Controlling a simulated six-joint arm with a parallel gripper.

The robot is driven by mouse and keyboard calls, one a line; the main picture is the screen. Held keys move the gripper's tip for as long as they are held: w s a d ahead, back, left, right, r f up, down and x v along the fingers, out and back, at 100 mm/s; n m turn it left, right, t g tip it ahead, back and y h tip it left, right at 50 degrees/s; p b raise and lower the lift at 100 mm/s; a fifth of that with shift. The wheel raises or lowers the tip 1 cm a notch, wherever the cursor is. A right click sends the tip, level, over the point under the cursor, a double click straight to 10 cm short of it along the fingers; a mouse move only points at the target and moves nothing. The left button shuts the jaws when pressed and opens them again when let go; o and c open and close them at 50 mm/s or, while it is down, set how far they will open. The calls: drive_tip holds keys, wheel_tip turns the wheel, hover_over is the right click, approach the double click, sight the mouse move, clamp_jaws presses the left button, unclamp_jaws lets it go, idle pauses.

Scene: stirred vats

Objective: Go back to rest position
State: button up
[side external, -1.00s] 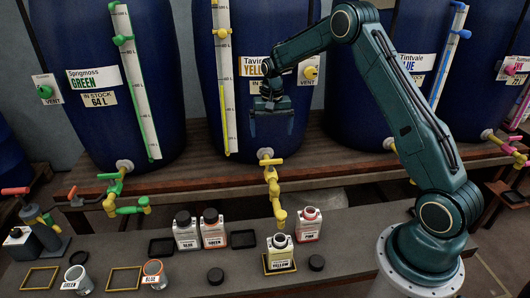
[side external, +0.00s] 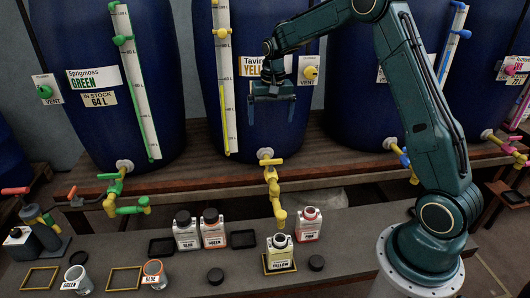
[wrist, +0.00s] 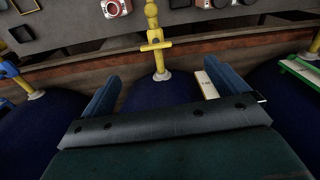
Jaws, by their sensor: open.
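My gripper (side external: 272,97) is open and empty in the side view. It hangs in front of the blue vat labelled yellow (side external: 240,120), well above the yellow tap (side external: 271,185). In the wrist view my gripper (wrist: 160,85) shows its two fingers spread apart with nothing between them. The yellow tap also shows in the wrist view (wrist: 153,40), beyond the fingers. The bottle labelled yellow (side external: 280,254) stands upright on a yellow-edged tray under the tap, apart from my gripper.
Bottles labelled blue (side external: 185,232), green (side external: 212,230) and pink (side external: 309,226) stand on the grey bench (side external: 200,262). Two cups (side external: 77,280) sit at its left front. Other vats (side external: 100,40) with taps line the back. The air in front of the vats is clear.

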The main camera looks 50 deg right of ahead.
drive_tip(key=s+a+r+n+t, duration=0.3)
drive_tip(key=s+a+r+n, duration=0.1)
drive_tip(key=s+a+r, duration=0.85)
drive_tip(key=s+a+n+t, duration=0.1)
drive_tip(key=s+a+n, duration=0.1)
drive_tip(key=s, duration=0.7)
drive_tip(key=s+a+n+t, duration=0.1)
drive_tip(key=s+a+n, duration=0.1)
drive_tip(key=s, duration=0.7)
drive_tip(key=shift+s+r, duration=0.35)
drive_tip(key=shift+r, duration=0.05)
